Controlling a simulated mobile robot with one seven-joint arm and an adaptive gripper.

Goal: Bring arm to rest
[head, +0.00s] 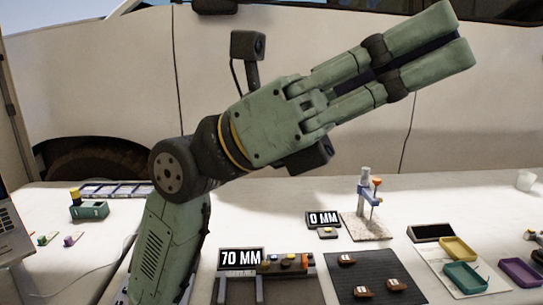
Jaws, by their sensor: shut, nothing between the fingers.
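My gripper (460,38) is raised high above the table in the head view, pointing to the upper right. Its two green fingers lie close together, shut, with nothing between them. My green arm rises from the lower left and bends at a dark round joint. The gripper is well clear of everything on the table. The arm hides part of the table behind it.
The white table (300,200) bears a "70 MM" sign (241,260), a "0 MM" sign (323,219), a measuring stand (367,205), a dark mat (375,268) with small brown pieces, and yellow (458,248), teal (466,276) and purple (521,272) trays. A vehicle stands behind.

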